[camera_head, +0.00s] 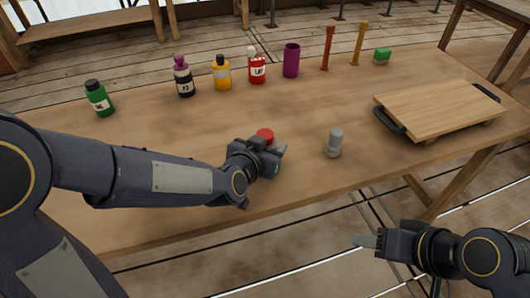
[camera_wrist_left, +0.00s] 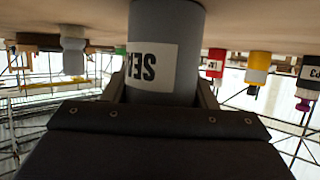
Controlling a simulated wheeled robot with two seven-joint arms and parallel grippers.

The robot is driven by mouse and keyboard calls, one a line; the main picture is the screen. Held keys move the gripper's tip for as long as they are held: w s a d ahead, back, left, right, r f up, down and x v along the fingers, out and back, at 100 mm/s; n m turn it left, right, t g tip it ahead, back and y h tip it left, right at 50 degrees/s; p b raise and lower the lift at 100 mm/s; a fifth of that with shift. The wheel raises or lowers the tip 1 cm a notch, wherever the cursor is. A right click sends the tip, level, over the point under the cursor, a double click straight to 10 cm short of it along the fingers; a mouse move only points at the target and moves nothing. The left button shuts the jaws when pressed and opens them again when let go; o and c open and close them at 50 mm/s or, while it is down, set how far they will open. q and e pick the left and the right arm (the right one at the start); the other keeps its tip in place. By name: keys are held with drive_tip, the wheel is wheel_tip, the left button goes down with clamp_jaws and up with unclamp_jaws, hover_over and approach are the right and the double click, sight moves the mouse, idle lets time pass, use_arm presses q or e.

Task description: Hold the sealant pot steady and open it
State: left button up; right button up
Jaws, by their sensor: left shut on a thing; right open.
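The sealant pot is a grey cylinder with a white label, its letters starting "SE". In the head view its red lid (camera_head: 265,134) shows above my left gripper (camera_head: 273,155), which hides most of the body. In the upside-down left wrist view the pot's grey body (camera_wrist_left: 165,35) stands between the two fingers, which are shut on it. The pot is on the table and looks upright; the lid is on top. My right gripper (camera_head: 364,241) is open and empty, in front of the table's near edge, away from the pot.
A small grey object (camera_head: 334,144) stands right of the pot. A board with dark handles (camera_head: 445,107) lies further right. Bottles (camera_head: 185,80), a purple cup (camera_head: 291,60), red and orange posts (camera_head: 327,48) and a green block (camera_head: 382,56) line the back. A green bottle (camera_head: 99,99) stands left.

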sight(266, 136)
use_arm(q)
drive_tip(key=shift+c, duration=0.6)
drive_tip(key=shift+r, duration=0.15)
drive_tip(key=shift+r, duration=0.25)
drive_tip(key=r+p, duration=0.1)
drive_tip(key=r, duration=0.1)
drive_tip(key=r+p, duration=0.1)
drive_tip(key=r, duration=0.1)
drive_tip(key=shift+s+p, duration=0.3)
drive_tip(key=shift+s, duration=0.05)
drive_tip(key=s+r+p, duration=0.8)
drive_tip(key=s, duration=0.5)
drive_tip(key=shift+s+a+r, duration=0.15)
drive_tip(key=shift+s, duration=0.05)
